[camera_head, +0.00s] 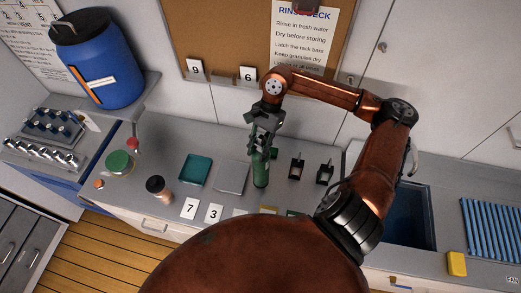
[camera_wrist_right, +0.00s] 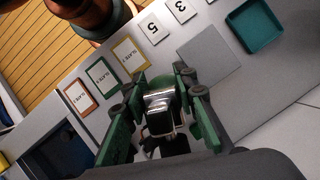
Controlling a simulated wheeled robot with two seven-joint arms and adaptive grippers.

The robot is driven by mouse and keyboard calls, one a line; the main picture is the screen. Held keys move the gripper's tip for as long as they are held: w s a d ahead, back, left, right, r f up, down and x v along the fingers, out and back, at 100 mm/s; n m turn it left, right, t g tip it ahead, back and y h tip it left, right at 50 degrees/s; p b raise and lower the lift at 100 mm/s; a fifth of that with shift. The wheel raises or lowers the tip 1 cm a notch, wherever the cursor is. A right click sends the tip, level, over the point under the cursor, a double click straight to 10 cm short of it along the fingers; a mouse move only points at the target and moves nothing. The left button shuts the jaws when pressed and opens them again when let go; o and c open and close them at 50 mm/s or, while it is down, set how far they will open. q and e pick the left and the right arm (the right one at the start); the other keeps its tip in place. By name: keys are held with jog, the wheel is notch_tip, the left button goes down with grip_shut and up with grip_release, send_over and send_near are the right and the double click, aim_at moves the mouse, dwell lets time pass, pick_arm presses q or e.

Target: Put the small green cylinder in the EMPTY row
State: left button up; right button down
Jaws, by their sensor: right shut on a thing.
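The green cylinder (camera_head: 260,171) stands upright over the grey counter, beside a grey square plate. My right gripper (camera_head: 264,143) is above it, with its fingers closed around its top. In the right wrist view, the gripper (camera_wrist_right: 163,110) has its green-padded fingers on both sides of a silver valve-like top, with the green body (camera_wrist_right: 170,80) partly hidden beyond it. I cannot tell whether the cylinder's base touches the counter. No row marked EMPTY can be read in these views. My left gripper is out of view.
A teal tray (camera_head: 195,170) and grey plate (camera_head: 232,178) lie left of the cylinder. Two small black holders (camera_head: 297,169) stand right of it. Number cards, a jar (camera_head: 158,188), a blue barrel (camera_head: 103,60) and a sink (camera_head: 412,215) are around. Framed cards (camera_wrist_right: 101,75) line the front edge.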

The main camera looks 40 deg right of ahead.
aim_at(255, 157)
jog(key=shift+w+f, duration=0.2)
jog(key=shift+w, duration=0.15)
notch_tip(255, 157, down, 3)
jog(key=shift+w+r+p, duration=0.1)
jog(key=shift+r+p, duration=0.05)
jog(key=shift+p, duration=0.9)
jog(key=shift+f, duration=0.5)
jog(key=c, duration=1.5)
grip_release()
jog(key=shift+f, duration=0.1)
jog(key=shift+c, duration=0.2)
